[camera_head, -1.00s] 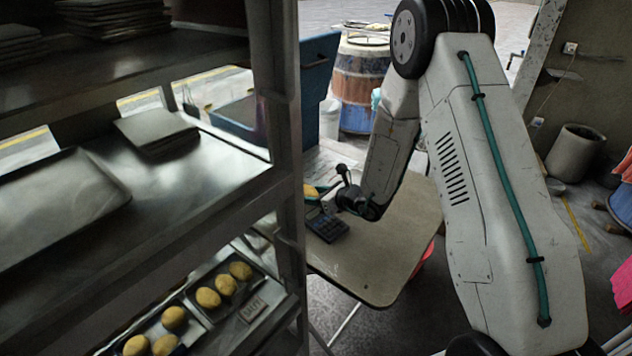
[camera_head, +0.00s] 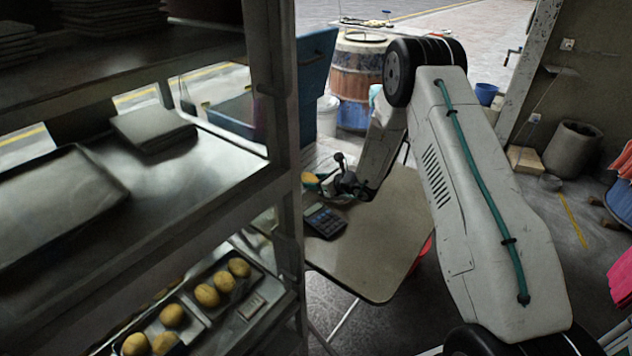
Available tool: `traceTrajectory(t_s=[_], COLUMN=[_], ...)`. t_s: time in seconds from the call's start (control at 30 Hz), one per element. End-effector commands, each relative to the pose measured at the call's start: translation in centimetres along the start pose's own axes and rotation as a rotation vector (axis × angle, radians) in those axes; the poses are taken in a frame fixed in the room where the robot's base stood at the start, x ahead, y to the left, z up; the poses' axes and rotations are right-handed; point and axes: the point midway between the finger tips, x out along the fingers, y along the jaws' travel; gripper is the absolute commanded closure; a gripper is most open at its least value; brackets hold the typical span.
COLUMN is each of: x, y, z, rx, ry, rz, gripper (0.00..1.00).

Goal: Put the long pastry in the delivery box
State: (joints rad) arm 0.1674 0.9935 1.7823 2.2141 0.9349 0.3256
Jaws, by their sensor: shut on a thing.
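My gripper (camera_head: 318,182) is beyond the shelf post, over the far left part of the table, and partly hidden by the post. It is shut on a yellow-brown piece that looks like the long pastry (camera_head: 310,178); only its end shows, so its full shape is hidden. A large blue box (camera_head: 318,85), likely the delivery box, stands behind the table to the left of my arm. The post hides part of it, and its inside is not visible. The pastry is in front of and below its tall blue panel, apart from it as far as I can tell.
A calculator (camera_head: 325,221) lies on the table (camera_head: 375,255) just below my gripper. A metal rack (camera_head: 275,130) fills the left side, with trays of round buns (camera_head: 207,295) low down. A rusty barrel (camera_head: 358,80) stands behind the table.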

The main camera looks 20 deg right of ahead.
Motion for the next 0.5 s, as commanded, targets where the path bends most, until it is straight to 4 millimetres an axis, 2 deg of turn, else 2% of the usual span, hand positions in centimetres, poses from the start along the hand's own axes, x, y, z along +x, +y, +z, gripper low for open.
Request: traceTrajectory(t_s=[0.2,0.23,0.3,0.5], x=[0.06,0.08,0.07,0.06], y=[0.02,0.02,0.02,0.02], z=[-0.16,-0.21,-0.17,-0.16], rx=[0.0,0.0,0.0,0.0], ry=[0.0,0.0,0.0,0.0], rz=[0.0,0.0,0.0,0.0], gripper=[0.74,0.48,0.29,0.28])
